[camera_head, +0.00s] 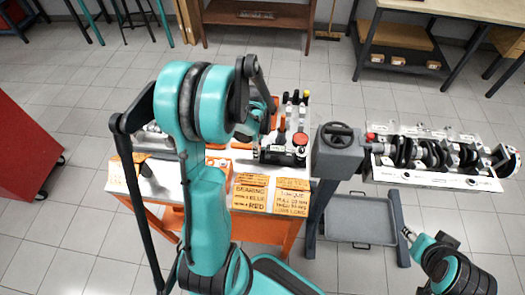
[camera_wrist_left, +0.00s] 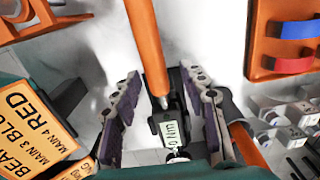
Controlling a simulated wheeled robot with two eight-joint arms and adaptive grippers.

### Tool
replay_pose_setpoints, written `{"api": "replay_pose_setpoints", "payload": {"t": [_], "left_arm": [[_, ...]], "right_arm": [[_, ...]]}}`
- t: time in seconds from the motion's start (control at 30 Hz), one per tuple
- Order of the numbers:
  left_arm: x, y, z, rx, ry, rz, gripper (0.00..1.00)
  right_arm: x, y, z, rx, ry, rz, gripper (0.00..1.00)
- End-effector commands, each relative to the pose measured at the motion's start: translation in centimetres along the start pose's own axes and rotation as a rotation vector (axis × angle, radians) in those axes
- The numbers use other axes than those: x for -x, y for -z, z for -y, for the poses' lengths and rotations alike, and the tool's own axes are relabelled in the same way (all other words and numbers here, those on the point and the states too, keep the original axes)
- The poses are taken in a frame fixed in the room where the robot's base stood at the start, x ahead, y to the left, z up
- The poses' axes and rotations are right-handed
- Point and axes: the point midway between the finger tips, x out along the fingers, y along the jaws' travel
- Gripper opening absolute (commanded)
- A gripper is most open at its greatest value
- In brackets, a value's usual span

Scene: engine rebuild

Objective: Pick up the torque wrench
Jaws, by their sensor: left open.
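In the left wrist view, the torque wrench lies on the pale tabletop, seen as a dark body with a small display (camera_wrist_left: 168,128) marked "Nm". An orange shaft (camera_wrist_left: 148,45) runs down the picture to it. My left gripper (camera_wrist_left: 164,105) is open, one finger on each side of the wrench, with visible gaps. I cannot tell how high the fingers are above it.
The orange cart (camera_head: 292,240) carries printed label cards (camera_head: 258,196) and a cluster of tools (camera_head: 285,148). An engine block with crankshaft (camera_head: 430,178) stands on a grey stand at the right. An orange holder (camera_wrist_left: 283,70) with blue and red pieces is beside the left gripper.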

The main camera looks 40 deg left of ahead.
Motion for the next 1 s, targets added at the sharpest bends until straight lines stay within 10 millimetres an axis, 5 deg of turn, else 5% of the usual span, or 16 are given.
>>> {"api": "replay_pose_setpoints", "payload": {"t": [0.2, 0.37, 0.77, 1.0], "left_arm": [[-0.2, 0.0, 0.0, 0.000, 0.000, 0.000, 0.43], [-0.2, 0.0, 0.0, 0.000, 0.000, 0.000, 0.01], [0.2, 0.0, 0.0, 0.000, 0.000, 0.000, 0.00], [4.4, 0.0, 0.0, 0.000, 0.000, 0.000, 0.00]], "right_arm": [[0.0, 0.0, 0.0, 0.000, 0.000, 0.000, 0.42], [0.0, 0.0, 0.0, 0.000, 0.000, 0.000, 0.42], [0.1, 0.1, 0.0, 0.000, 0.000, 0.000, 0.42], [1.5, 1.1, 0.0, 0.000, 0.000, 0.000, 0.42]]}}
